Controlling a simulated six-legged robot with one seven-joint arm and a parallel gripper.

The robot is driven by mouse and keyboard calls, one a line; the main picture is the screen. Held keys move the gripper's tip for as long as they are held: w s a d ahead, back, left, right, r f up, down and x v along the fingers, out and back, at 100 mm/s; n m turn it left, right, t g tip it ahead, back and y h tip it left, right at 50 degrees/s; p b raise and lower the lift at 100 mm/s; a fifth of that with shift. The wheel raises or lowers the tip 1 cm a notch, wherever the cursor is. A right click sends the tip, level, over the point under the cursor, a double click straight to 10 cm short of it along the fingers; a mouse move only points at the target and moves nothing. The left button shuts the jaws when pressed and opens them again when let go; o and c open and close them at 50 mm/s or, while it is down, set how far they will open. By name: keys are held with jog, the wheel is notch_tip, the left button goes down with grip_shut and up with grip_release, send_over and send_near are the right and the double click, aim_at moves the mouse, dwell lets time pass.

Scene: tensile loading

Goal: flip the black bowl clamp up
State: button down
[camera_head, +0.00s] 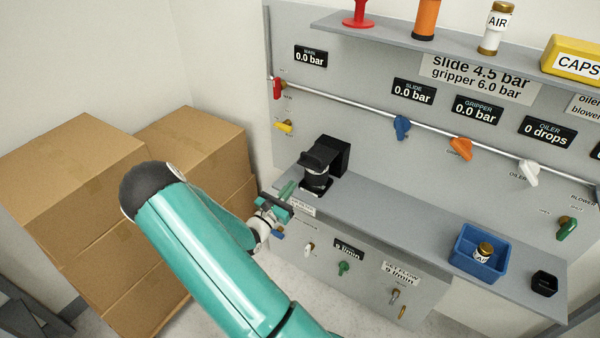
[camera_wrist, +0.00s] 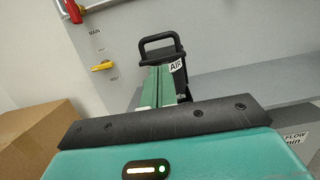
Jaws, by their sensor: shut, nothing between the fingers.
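The black bowl clamp (camera_head: 318,157) is on the black filter unit (camera_head: 335,155) at the left end of the grey shelf. A grey-silver bowl (camera_head: 316,181) shows below the clamp. In the wrist view, the clamp's looped black bar (camera_wrist: 160,40) stands just beyond my fingers, above a white AIR label (camera_wrist: 176,66). My gripper (camera_head: 288,189) is in front and to the left of the unit, its green fingers (camera_wrist: 158,84) together and empty, pointing at it. The fingers hide the lower part of the unit in the wrist view; I cannot tell whether they touch it.
The grey shelf (camera_head: 400,218) is clear up to a blue bin (camera_head: 465,252) holding a small jar. A red valve handle (camera_head: 277,88) and a yellow one (camera_head: 284,127) are on the panel at left. Cardboard boxes (camera_head: 80,165) stand left of my arm.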

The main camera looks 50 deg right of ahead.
jog(key=x, duration=0.9)
jog(key=shift+d, duration=0.35)
